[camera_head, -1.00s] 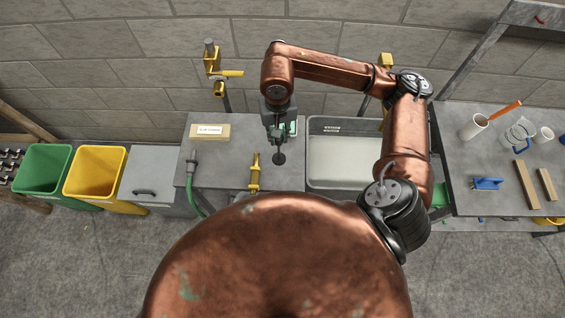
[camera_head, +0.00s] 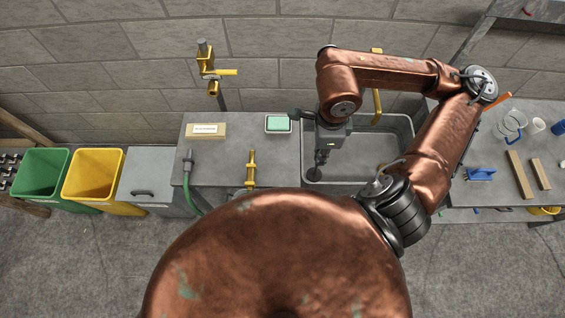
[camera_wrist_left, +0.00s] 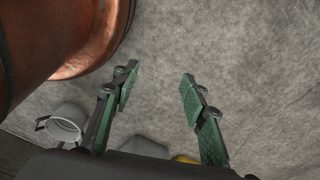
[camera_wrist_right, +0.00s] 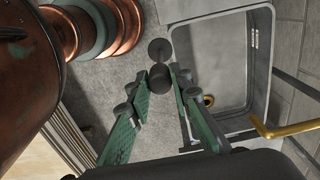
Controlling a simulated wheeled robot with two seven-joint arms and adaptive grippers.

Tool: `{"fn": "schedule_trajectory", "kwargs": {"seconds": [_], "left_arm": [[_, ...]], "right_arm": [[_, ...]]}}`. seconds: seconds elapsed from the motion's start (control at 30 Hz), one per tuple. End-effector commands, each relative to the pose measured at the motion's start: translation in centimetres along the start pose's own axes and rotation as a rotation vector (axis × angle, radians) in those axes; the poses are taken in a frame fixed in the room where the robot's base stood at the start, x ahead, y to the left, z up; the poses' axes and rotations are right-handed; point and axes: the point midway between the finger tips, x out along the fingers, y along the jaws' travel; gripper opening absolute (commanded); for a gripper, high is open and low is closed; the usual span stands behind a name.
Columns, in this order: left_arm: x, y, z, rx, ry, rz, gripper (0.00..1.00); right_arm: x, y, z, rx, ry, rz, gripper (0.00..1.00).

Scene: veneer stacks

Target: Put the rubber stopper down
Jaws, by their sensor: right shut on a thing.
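The rubber stopper (camera_head: 314,174) is a dark disc on a thick dark grip. It hangs below my right gripper (camera_head: 323,157), over the left front corner of the sink as seen in the head view. In the right wrist view, the stopper's dark grip and disc (camera_wrist_right: 160,78) sit between the green-padded fingertips (camera_wrist_right: 160,84), which are shut on it. The sink (camera_head: 375,121) is a grey basin; a brass-coloured drain hole (camera_wrist_right: 208,100) shows inside it. My left gripper (camera_wrist_left: 157,90) is open and empty above the concrete floor; it is not seen in the head view.
A green block in a white dish (camera_head: 278,131) stands on the bench left of the sink. A yellow spout (camera_head: 377,100) reaches over the sink. The bench between holds bare room (camera_head: 222,160).

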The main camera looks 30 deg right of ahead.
Motion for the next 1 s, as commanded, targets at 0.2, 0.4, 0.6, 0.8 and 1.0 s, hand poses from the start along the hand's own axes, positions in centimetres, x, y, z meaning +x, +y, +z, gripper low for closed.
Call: {"fn": "schedule_trajectory", "kwargs": {"seconds": [0.2, 0.4, 0.6, 0.8, 1.0], "left_arm": [[-1.4, 0.3, 2.1, -0.006, -0.027, 0.003, 0.40], [-2.7, 0.3, 2.1, -0.006, -0.029, 0.003, 0.40], [-3.4, 0.2, 0.5, -0.003, -0.010, 0.003, 0.40], [-3.7, 0.2, 0.0, -0.002, -0.003, 0.003, 0.40], [-4.7, 0.2, 0.1, -0.002, -0.006, 0.003, 0.40]], "right_arm": [[1.3, -2.3, 2.9, 0.011, -0.005, 0.005, 0.00], [3.5, -5.5, 6.4, 0.012, -0.003, 0.004, 0.00], [7.1, -7.5, 8.6, 0.012, 0.000, 0.004, 0.00], [8.8, -8.5, 9.6, 0.011, -0.001, 0.001, 0.00], [10.9, -8.9, 10.1, 0.012, 0.002, 0.006, 0.00]]}}
